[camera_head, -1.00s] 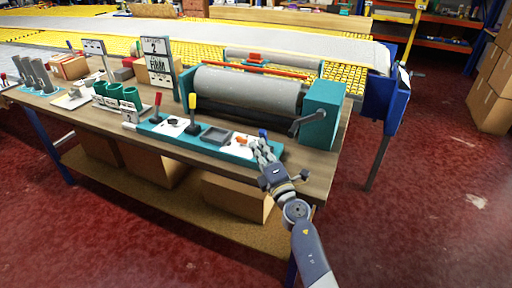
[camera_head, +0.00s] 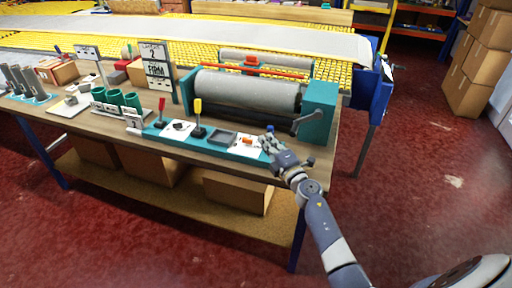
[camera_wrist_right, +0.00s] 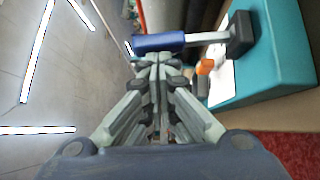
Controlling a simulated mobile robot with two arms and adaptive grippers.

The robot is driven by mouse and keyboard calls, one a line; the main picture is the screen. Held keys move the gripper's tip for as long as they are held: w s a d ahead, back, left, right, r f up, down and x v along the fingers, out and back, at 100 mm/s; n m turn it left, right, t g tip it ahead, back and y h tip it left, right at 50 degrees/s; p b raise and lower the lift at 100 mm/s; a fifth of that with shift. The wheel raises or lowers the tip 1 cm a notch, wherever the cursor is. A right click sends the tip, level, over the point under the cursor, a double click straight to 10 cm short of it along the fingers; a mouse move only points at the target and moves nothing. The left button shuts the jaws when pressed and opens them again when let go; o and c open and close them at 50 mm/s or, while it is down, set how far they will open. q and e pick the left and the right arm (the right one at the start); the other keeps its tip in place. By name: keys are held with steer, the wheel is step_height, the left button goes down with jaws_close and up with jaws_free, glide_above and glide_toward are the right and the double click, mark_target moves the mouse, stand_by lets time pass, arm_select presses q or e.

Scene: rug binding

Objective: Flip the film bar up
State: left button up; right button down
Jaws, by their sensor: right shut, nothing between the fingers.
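A blue-handled lever (camera_wrist_right: 160,42) with a grey shaft and black base stands at the right end of the teal control panel (camera_wrist_right: 285,50); its blue tip shows in the head view (camera_head: 270,129). My right gripper (camera_head: 267,145) is at that end of the panel, shut and empty. In the wrist view its fingertips (camera_wrist_right: 158,62) are right by the blue handle; I cannot tell if they touch. A grey film roll (camera_head: 247,90) lies between teal end housings, with a red bar (camera_head: 265,69) behind it. No label marks which part is the film bar. My left gripper is out of view.
The panel also carries a red lever (camera_head: 161,105), a yellow lever (camera_head: 197,108) and an orange switch (camera_head: 248,141). A dark crank (camera_head: 308,122) juts from the right housing (camera_head: 322,100). Green cups (camera_head: 115,97) and signs stand to the left.

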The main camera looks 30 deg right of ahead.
mark_target(273, 131)
steer(key=w+d+r+m+g+p, duration=0.1)
steer(key=d+r+m+g+p, duration=0.1)
steer(key=p, duration=0.7)
steer(key=shift+w+d, duration=0.1)
steer(key=shift+w, duration=0.25)
steer(key=shift+w+d+f, duration=0.15)
steer(key=shift+w+d, duration=0.35)
arm_select(q)
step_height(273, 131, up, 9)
steer(key=b, duration=0.1)
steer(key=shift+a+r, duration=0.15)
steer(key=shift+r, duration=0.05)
arm_select(e)
steer(key=shift+w+d, duration=0.7)
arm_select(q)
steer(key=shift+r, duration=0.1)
arm_select(e)
steer(key=shift+r, duration=0.25)
